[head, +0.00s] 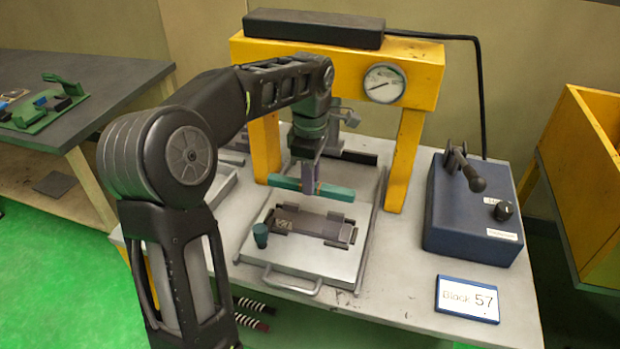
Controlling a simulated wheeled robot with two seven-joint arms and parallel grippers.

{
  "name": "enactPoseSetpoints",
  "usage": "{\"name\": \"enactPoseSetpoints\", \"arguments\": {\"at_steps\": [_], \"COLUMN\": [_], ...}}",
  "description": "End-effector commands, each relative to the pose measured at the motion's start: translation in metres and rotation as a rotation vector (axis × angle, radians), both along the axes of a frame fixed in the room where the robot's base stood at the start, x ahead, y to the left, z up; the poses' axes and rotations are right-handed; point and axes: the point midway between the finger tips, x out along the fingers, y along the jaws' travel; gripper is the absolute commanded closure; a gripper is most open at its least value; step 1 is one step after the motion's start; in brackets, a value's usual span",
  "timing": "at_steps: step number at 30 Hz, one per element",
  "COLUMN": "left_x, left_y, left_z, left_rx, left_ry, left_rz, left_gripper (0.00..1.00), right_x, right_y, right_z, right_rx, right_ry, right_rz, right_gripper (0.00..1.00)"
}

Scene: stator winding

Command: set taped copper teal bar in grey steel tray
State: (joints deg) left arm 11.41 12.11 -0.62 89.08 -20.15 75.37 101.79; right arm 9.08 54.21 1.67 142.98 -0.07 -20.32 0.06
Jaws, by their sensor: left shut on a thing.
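The teal bar (335,192) is long and narrow, with a brownish copper-coloured patch near its middle. My left gripper (308,178) is shut on it near the middle, fingers pointing down. The bar is level and appears to be above the back part of a flat metal plate with a front handle (262,278). A grey metal tray (228,182) with a raised rim lies on the left of the bench, mostly hidden behind my left arm. My right gripper is out of view.
A yellow press frame (415,130) with a gauge (384,82) stands behind. A blue control box (470,215) and a Block 57 sign (467,299) are at right.

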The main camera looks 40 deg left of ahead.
Motion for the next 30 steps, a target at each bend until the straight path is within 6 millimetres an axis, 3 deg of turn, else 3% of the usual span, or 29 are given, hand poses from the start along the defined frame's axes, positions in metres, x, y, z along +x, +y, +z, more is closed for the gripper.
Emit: {"name": "enactPoseSetpoints", "arguments": {"at_steps": [5,8,14,21,25,30], "left_x": [0.003,0.008,0.025,0.039,0.041,0.041], "left_y": [-0.006,-0.019,-0.068,-0.138,-0.164,-0.176], "left_z": [-0.001,-0.005,-0.018,-0.037,-0.043,-0.046], "left_rx": [-0.001,-0.002,-0.005,-0.003,0.000,0.002], "left_ry": [0.000,0.000,-0.001,-0.001,0.000,-0.001], "left_rz": [-0.063,-0.199,-0.721,-1.482,-1.761,-1.906], "left_gripper": [1.00,1.00,1.00,1.00,1.00,1.00], "right_x": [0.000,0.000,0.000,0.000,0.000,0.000], "right_y": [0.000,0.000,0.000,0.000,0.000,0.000], "right_z": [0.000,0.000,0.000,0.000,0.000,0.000], "right_rx": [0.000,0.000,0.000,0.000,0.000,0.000], "right_ry": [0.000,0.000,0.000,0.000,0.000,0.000], "right_rz": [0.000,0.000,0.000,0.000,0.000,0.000], "right_gripper": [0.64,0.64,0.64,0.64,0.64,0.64]}}
